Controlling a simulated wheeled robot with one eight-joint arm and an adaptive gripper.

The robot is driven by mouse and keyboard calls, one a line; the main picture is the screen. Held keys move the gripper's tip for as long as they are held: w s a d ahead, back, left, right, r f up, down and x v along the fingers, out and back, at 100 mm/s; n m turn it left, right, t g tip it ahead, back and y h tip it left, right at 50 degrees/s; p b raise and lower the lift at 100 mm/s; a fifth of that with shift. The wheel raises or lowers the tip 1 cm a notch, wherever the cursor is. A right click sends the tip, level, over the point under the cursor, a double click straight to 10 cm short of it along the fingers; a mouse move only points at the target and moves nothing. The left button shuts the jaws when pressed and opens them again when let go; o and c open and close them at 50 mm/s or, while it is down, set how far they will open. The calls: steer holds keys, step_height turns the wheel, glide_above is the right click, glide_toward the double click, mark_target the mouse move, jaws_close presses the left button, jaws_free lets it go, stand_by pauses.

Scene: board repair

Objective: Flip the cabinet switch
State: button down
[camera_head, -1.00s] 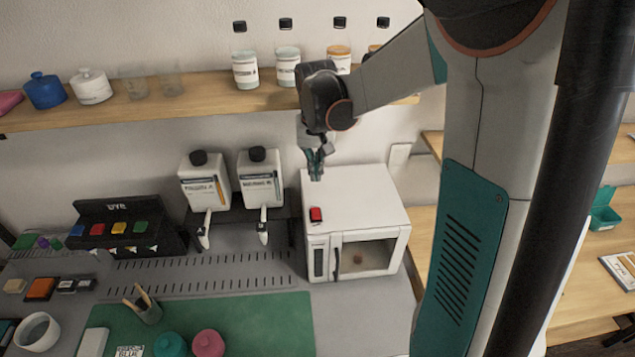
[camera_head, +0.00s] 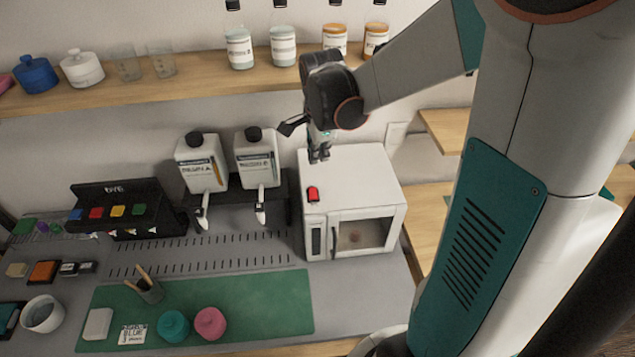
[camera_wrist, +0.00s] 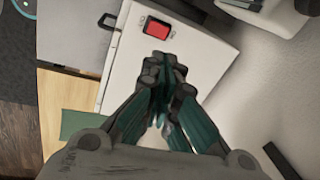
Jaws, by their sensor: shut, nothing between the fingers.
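The white cabinet (camera_head: 350,172) stands on the grey bench, with a dark handle and a window in its front. Its red switch (camera_head: 313,194) sits in a dark frame on the top, near the front left edge. The switch also shows in the wrist view (camera_wrist: 157,29), just beyond my fingertips. My gripper (camera_head: 320,157) is above the cabinet's top, behind the switch in the head view. In the wrist view my gripper (camera_wrist: 166,70) is shut and empty, with its fingertips together. I cannot tell the exact height of the fingertips over the top.
Two white dispenser bottles (camera_head: 200,165) stand left of the cabinet. A wooden shelf (camera_head: 205,92) with jars runs along the wall behind. A green mat (camera_head: 260,300) with cups lies in front, and a black dye rack (camera_head: 120,192) stands at the left.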

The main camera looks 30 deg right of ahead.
mark_target(313, 194)
steer(key=shift+s+m, duration=0.2)
steer(key=shift+m, duration=0.9)
steer(key=w+f, duration=0.1)
steer(key=f, duration=0.3)
steer(key=f+b, duration=0.1)
steer(key=f, duration=0.4)
steer(key=w+d+f+b, duration=0.1)
steer(key=f, duration=0.3)
steer(key=shift+w+f, duration=0.35)
steer(key=shift+d, duration=0.1)
